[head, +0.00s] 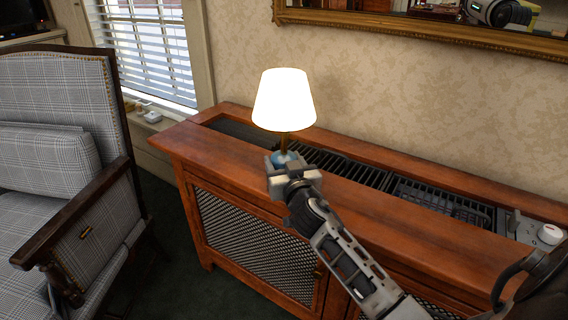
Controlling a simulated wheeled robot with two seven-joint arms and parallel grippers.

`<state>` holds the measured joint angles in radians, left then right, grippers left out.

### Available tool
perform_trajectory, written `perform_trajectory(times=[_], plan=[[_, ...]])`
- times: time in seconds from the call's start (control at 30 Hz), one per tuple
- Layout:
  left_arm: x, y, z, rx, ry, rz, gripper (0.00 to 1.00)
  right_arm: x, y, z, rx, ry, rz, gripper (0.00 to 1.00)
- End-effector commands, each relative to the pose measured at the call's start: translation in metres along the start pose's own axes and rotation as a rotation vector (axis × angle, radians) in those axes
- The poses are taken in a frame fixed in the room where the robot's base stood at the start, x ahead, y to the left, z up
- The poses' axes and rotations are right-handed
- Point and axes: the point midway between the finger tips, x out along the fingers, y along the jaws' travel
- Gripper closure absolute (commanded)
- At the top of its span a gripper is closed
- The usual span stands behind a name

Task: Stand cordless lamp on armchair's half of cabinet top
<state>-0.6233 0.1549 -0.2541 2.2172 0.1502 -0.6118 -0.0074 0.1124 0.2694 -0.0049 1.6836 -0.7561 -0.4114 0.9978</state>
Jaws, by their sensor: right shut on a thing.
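The cordless lamp (285,100) has a glowing white shade, a thin brass-coloured stem and a bluish lower part. It is upright over the left part of the wooden cabinet top (232,158), the side nearer the armchair (72,160). My right gripper (285,162) is shut on the lamp's lower part, coming from the front right. The gripper hides the lamp's underside, so I cannot tell whether it touches the top. My left gripper is not in view.
Dark slatted grilles (360,170) are set into the middle of the cabinet top. A white knob (549,234) sits on a pale panel at its right end. A gold-framed mirror (420,30) hangs behind. A window with blinds (150,50) is at the left.

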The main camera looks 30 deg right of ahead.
Motion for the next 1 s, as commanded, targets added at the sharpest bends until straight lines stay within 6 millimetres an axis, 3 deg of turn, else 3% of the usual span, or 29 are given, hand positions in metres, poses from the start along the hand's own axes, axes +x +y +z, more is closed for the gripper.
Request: perform_trajectory(times=[0.17, 0.2, 0.27, 0.63, 0.77, 1.0], plan=[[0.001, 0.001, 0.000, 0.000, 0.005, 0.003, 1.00, 0.000, 0.000, 0.001, 0.001, 0.005, -0.001, 0.88], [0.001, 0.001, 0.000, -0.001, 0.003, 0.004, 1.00, 0.000, 0.000, 0.003, 0.001, 0.000, 0.000, 0.38], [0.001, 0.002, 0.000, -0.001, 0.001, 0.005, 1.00, 0.000, 0.000, 0.002, 0.001, 0.000, 0.000, 0.22], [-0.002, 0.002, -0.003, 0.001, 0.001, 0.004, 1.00, 0.000, 0.000, -0.003, -0.001, 0.000, 0.000, 0.22], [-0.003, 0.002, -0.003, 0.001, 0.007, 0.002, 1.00, -0.019, -0.001, 0.001, 0.003, -0.003, -0.002, 0.22], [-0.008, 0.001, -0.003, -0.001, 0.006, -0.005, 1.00, -0.073, 0.000, 0.001, 0.004, -0.004, 0.000, 0.22]])
